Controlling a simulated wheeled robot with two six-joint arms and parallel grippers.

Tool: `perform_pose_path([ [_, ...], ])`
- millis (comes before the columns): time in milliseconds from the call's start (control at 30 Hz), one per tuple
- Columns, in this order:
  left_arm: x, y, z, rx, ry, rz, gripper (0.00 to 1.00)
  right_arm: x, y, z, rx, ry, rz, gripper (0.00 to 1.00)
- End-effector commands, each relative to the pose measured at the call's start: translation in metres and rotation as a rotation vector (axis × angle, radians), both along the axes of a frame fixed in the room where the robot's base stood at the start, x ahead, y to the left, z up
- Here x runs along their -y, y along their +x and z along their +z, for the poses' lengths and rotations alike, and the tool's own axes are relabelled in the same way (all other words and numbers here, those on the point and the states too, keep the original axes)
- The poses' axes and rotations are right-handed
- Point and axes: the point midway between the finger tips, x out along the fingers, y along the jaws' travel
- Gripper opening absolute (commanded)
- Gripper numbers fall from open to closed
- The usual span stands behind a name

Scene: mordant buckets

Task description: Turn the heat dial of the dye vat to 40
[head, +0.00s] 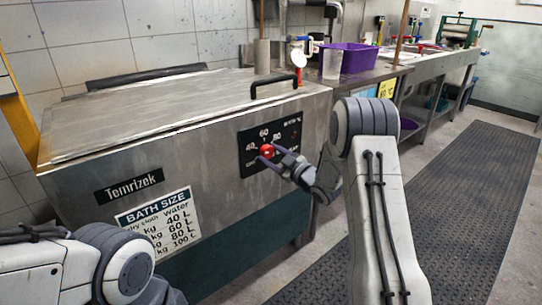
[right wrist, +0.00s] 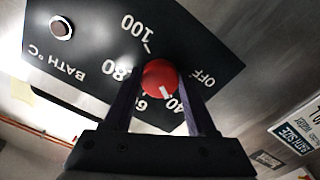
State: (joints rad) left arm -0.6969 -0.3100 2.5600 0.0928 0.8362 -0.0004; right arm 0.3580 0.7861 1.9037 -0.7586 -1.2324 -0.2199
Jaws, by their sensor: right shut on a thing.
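The dye vat (head: 190,170) is a large steel tank with a closed lid, at the left and middle of the head view. Its black dial panel (head: 262,142) is on the front face and also shows in the right wrist view (right wrist: 90,65). The red heat dial (head: 266,151) sits between the fingers of my right gripper (right wrist: 160,78), which is shut on it. In the right wrist view, the white mark on the dial (right wrist: 159,77) points at the 40, which the right finger sits close to. My left arm shows at lower left; its gripper is out of view.
A bath size sign (head: 160,220) is on the vat front. A purple basin (head: 358,57) and a clear jug (head: 332,62) stand on the bench behind. The dark floor mat (head: 460,200) at right is clear.

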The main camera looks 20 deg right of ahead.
Motion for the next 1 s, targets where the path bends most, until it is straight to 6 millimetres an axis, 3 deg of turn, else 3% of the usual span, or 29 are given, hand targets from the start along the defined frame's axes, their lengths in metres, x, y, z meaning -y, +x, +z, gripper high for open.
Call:
perform_pose_path([
  [67, 0.000, 0.000, 0.000, 0.000, 0.000, 0.000, 0.50, 0.001, 0.000, 0.000, -0.001, 0.001, -0.001, 0.01],
  [100, 0.000, 0.000, 0.000, 0.000, 0.000, 0.000, 0.50, 0.001, 0.000, 0.000, -0.001, 0.001, -0.001, 0.68],
  [167, 0.000, 0.000, 0.000, 0.000, 0.000, 0.000, 0.50, 0.000, 0.000, 0.000, -0.001, 0.001, -0.001, 0.87],
  [567, 0.000, 0.000, 0.001, 0.000, 0.000, 0.000, 0.50, 0.002, -0.006, 0.000, -0.002, 0.000, -0.001, 0.87],
  [1000, 0.000, 0.000, 0.010, 0.000, 0.000, 0.000, 0.50, 0.030, -0.080, 0.001, -0.002, 0.002, -0.004, 0.87],
])
